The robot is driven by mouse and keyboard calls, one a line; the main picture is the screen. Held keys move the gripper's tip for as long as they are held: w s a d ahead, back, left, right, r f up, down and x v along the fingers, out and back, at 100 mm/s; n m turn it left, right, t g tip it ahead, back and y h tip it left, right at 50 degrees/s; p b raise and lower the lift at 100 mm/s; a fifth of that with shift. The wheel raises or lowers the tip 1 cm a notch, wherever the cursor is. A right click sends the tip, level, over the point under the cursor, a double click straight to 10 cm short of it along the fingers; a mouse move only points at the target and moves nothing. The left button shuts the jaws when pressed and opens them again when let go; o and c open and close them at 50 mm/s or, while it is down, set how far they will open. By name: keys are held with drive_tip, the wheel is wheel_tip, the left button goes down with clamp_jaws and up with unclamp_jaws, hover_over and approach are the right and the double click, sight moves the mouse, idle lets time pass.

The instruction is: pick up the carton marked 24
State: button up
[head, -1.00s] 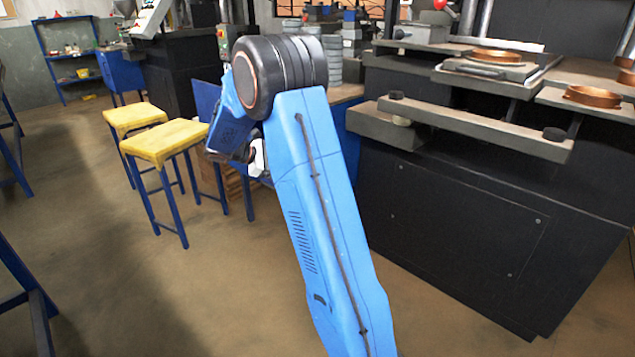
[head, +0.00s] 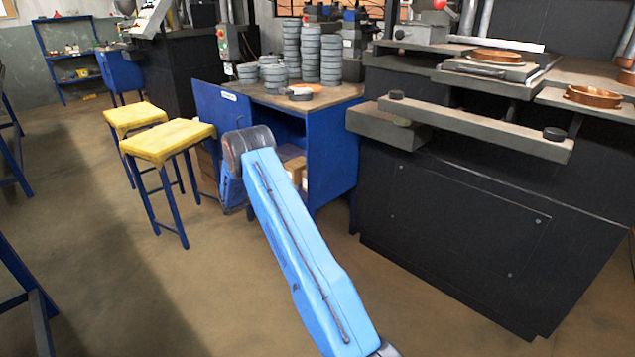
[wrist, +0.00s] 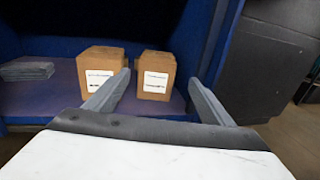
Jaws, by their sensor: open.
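Two brown cartons with white labels stand side by side on a shelf inside the blue bench in the wrist view: a left carton (wrist: 101,65) and a right carton (wrist: 157,64). The label print is too small to read, so I cannot tell which is marked 24. My gripper (wrist: 159,78) is open and empty, with its fingers pointing into the bench. The right carton stands ahead between the fingertips; the left finger overlaps the edge of the left carton. In the head view a carton (head: 294,168) shows partly past my arm, and my gripper is hidden there.
The blue bench (head: 333,150) has side walls around the shelf (wrist: 60,95). A flat grey stack (wrist: 27,71) lies at the shelf's left. Grey discs (head: 308,50) are piled on the bench top. A yellow stool (head: 168,142) stands left, a black press (head: 470,210) right.

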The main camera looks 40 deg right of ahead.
drive_tip(key=d, duration=0.4)
drive_tip(key=s+d, duration=0.1)
drive_tip(key=d, duration=0.8)
drive_tip(key=shift+s+f, duration=0.15)
drive_tip(key=shift+f, duration=0.1)
drive_tip(key=shift+s+d+f, duration=0.1)
drive_tip(key=shift+s+d, duration=0.05)
drive_tip(key=shift+d, duration=2.05)
drive_tip(key=c, duration=1.6)
